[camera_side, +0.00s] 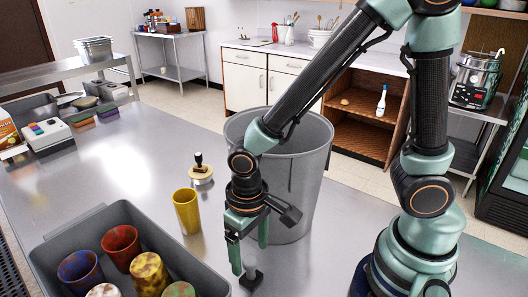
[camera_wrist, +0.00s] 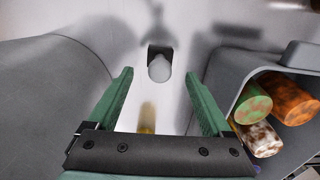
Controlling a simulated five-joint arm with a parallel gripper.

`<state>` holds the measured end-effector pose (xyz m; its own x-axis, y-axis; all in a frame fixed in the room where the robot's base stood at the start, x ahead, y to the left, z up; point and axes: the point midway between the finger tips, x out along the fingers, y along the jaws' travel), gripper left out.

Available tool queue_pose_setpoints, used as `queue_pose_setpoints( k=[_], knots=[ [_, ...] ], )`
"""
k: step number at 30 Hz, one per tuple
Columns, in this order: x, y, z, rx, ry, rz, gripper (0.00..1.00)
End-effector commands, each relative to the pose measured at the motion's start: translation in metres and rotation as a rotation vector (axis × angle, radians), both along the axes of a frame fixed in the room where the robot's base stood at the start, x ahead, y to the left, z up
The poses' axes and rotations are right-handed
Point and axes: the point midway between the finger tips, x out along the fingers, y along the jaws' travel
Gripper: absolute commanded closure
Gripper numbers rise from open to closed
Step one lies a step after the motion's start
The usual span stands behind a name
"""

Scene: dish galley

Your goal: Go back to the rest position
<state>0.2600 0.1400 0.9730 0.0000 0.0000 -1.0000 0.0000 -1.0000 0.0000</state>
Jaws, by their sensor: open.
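My gripper (camera_side: 250,258) points down low over the steel counter, left of my base and in front of the large grey bin. Its two green fingers are apart. In the wrist view my gripper (camera_wrist: 158,75) is open, with nothing held between the fingers. A small dark block (camera_side: 251,279) stands on the counter close by the fingertips. In the wrist view it appears as a dark square base with a rounded grey knob (camera_wrist: 159,68), ahead between the fingertips. I cannot tell whether a finger touches it.
A grey tub (camera_side: 100,218) with several mottled cups is at the front left. A yellow cup (camera_side: 187,212) stands between the tub and the large grey bin (camera_side: 300,190). A round item with a dark handle (camera_side: 200,172) lies behind.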

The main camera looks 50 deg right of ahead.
Motion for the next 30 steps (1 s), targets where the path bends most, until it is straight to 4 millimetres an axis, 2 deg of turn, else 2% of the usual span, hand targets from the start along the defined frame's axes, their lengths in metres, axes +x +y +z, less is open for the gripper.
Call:
queue_pose_setpoints(
  k=[30],
  knots=[
    [0.001, 0.001, 0.177, 0.002, -0.005, 0.0, 0.16]
  ],
)
